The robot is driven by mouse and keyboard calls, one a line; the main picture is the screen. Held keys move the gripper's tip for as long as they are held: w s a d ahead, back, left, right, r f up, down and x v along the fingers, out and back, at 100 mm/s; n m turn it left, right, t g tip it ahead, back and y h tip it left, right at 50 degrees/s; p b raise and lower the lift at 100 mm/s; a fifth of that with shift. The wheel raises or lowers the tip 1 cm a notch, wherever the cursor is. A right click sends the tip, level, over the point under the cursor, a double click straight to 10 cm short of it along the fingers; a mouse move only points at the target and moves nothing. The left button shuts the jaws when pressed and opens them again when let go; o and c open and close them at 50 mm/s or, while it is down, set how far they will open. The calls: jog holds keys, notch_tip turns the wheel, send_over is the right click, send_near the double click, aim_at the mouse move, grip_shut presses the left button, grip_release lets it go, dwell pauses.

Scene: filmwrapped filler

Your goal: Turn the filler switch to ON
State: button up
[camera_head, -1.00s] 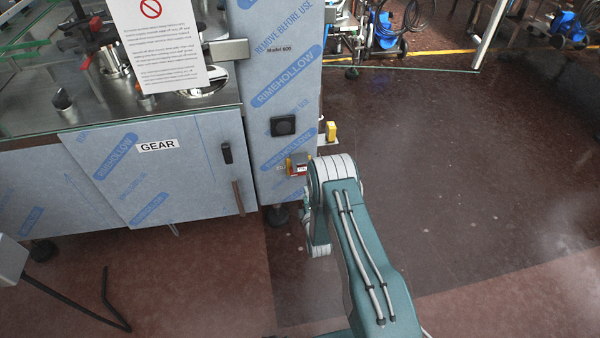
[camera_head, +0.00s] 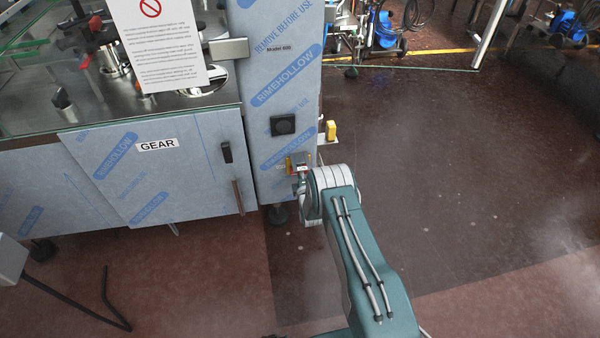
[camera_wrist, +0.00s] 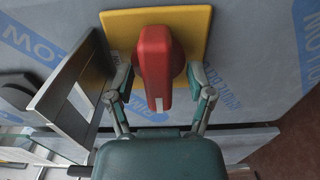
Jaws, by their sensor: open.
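The filler switch is a red knob (camera_wrist: 155,62) on a square yellow plate (camera_wrist: 193,22), fixed to the film-covered panel. In the wrist view my open gripper (camera_wrist: 158,85) has one finger on each side of the red knob, with the knob between them. I cannot tell whether either finger touches it. In the head view the yellow plate (camera_head: 289,164) shows low on the narrow cabinet, and my arm's end is right in front of it, hiding most of the switch. No ON or OFF marking is readable.
A grey metal bracket (camera_wrist: 68,100) stands out just left of the switch in the wrist view. A black square fitting (camera_head: 283,125) is above the switch, and a yellow block (camera_head: 331,131) sticks out at the cabinet's right. The floor to the right is clear.

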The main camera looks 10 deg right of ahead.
grip_shut()
